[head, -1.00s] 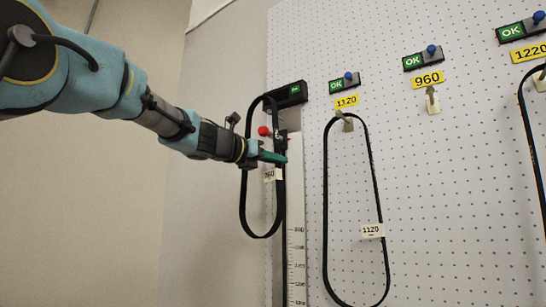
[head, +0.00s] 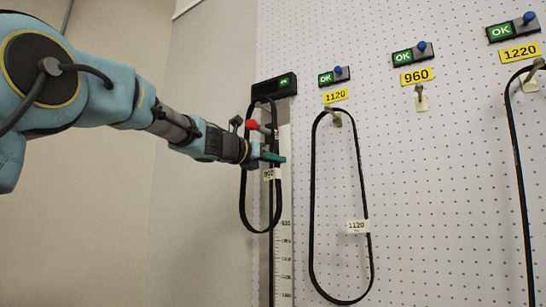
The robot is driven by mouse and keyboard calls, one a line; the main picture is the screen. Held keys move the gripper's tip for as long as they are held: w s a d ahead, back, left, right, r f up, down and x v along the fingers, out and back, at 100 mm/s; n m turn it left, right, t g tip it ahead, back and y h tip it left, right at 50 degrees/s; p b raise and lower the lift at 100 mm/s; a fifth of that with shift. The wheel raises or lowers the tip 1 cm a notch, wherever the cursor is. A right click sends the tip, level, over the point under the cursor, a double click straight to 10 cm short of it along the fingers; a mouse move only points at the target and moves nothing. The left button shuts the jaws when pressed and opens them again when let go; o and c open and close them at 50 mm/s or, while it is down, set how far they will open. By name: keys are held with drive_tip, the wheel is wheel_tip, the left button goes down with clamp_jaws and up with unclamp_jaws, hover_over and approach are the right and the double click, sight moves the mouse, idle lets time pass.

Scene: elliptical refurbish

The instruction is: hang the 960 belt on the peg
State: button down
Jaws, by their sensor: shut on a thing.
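My gripper (head: 270,158) is shut on the 960 belt (head: 244,208), a black loop hanging on the left side of the pegboard with a white 960 tag (head: 268,174). The belt's top is near a black measuring unit (head: 274,88); whether it still rests on a support there I cannot tell. The gripper partly hides the belt's right strand. The 960 peg (head: 421,97) is empty, up and to the right, under a yellow 960 label (head: 416,76).
The 1120 belt (head: 313,210) hangs on its peg (head: 335,118) between my gripper and the 960 peg. The 1220 belt (head: 520,170) hangs at the far right. A vertical ruler (head: 285,240) stands below the measuring unit. A red knob (head: 253,124) is just above my gripper.

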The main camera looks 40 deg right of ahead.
drive_tip(key=shift+d, duration=0.3)
drive_tip(key=shift+w+d+f+b, duration=0.2)
drive_tip(key=shift+d+f, duration=0.15)
drive_tip(key=shift+f, duration=0.15)
drive_tip(key=shift+w+d+f+b, duration=0.1)
drive_tip(key=shift+d+f+b, duration=0.15)
drive_tip(key=shift+f, duration=0.2)
drive_tip(key=c, duration=0.9)
unclamp_jaws()
drive_tip(key=shift+c, duration=0.2)
drive_tip(key=s+a+b, duration=0.1)
drive_tip(key=a+b, duration=0.3)
drive_tip(key=a, duration=0.6)
drive_tip(key=shift+a, duration=0.35)
